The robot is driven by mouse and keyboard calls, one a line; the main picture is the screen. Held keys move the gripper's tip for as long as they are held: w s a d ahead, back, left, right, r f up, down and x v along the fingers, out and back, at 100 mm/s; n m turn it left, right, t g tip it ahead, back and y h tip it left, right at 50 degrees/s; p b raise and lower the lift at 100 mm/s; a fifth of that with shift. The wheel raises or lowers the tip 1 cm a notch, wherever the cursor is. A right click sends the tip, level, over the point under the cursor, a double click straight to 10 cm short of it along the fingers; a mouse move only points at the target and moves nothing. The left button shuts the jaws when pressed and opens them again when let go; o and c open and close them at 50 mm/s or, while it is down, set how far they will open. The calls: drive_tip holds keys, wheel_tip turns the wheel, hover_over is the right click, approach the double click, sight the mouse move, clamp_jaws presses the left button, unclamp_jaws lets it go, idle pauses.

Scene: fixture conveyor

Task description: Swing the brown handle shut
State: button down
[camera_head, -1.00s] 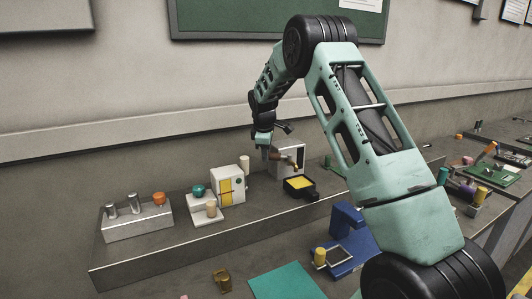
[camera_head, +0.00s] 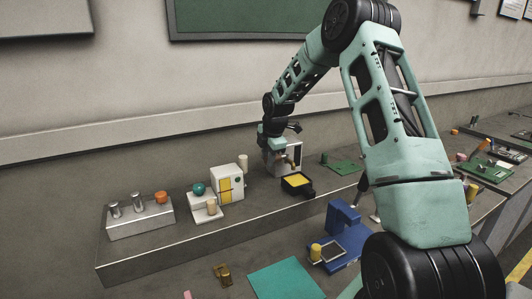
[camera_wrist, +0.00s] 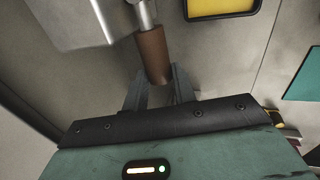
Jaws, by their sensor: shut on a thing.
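The brown handle (camera_wrist: 152,54) sits on a metal shaft that comes from a grey box (camera_wrist: 75,20) at the upper left of the wrist view. My gripper (camera_wrist: 157,82) is shut on the handle's near end, with one finger on each side of it. In the head view the grey box (camera_head: 271,164) stands on the raised shelf. My gripper (camera_head: 281,156) is in front of it and hides much of its face. Only a small brown part of the handle (camera_head: 291,164) shows there.
A black tray with a yellow inside (camera_head: 298,182) lies just in front of the box. A white box with a yellow panel (camera_head: 229,182) and a beige peg (camera_head: 242,163) stand to the left. A green board (camera_head: 342,167) lies to the right. A blue fixture (camera_head: 340,235) stands lower down.

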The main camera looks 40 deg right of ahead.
drive_tip(key=shift+s+r+n, duration=0.1)
drive_tip(key=shift+s+n, duration=0.15)
drive_tip(key=shift+n, duration=0.15)
drive_tip(key=c, duration=1.4)
unclamp_jaws()
drive_tip(key=shift+s, duration=0.1)
drive_tip(key=d+b+v, duration=0.1)
drive_tip(key=v, duration=1.6)
drive_tip(key=shift+a+b, duration=0.3)
drive_tip(key=shift+b, duration=0.1)
drive_tip(key=shift+a+r, duration=0.1)
drive_tip(key=shift+r, duration=0.05)
